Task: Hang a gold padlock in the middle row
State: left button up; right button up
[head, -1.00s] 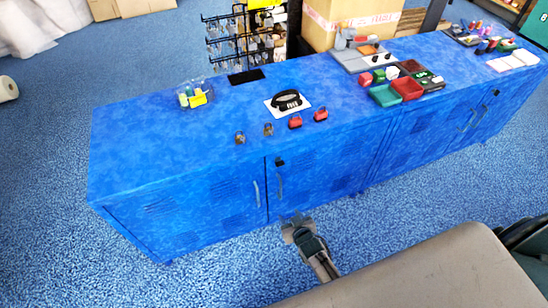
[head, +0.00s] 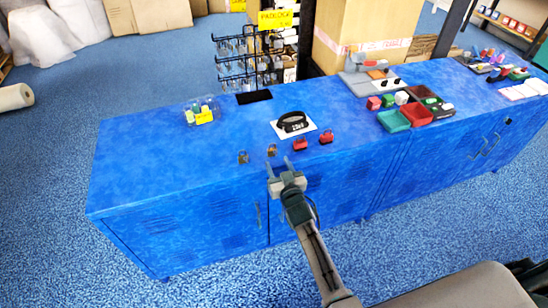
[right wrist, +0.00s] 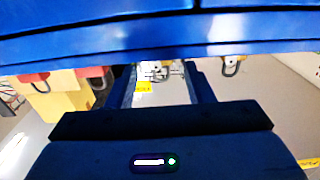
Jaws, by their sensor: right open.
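Two gold padlocks lie near the front edge of the blue cabinet top: the left one (head: 243,157) and the right one (head: 271,150). My right gripper (head: 279,168) is open and empty at the cabinet's front edge, just in front of the right gold padlock. In the right wrist view that padlock (right wrist: 160,73) shows between the fingers, apart from them, with the other gold padlock (right wrist: 232,63) to the right. The black wire rack (head: 250,62) behind the cabinet has rows of hooks with padlocks hanging on them; which hooks are free is too small to tell. My left gripper is not in view.
Two red padlocks (head: 300,144) lie right of the gold ones. A black coiled item on a white card (head: 295,124), a clear tub with a yellow label (head: 203,112) and a black mat (head: 254,97) lie behind. Trays (head: 415,115) stand right. The left cabinet top (head: 140,165) is clear.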

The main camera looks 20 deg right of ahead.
aim_at(273, 153)
jog(key=w, duration=0.3)
jog(key=shift+b, duration=0.35)
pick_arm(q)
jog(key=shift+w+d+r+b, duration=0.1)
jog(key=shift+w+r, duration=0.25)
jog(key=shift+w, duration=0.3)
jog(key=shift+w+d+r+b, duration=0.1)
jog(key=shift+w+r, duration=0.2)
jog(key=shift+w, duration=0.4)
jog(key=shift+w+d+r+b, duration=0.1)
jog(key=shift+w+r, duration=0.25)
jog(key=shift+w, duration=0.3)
pick_arm(e)
jog(key=shift+w+a, duration=0.1)
jog(key=shift+w, duration=1)
jog(key=c, duration=0.8)
pick_arm(q)
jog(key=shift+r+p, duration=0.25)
jog(key=shift+p, duration=0.05)
pick_arm(e)
jog(key=shift+r, duration=0.2)
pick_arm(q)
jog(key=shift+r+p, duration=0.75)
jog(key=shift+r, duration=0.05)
pick_arm(e)
jog(key=shift+s+r, duration=0.15)
jog(key=shift+r, duration=0.55)
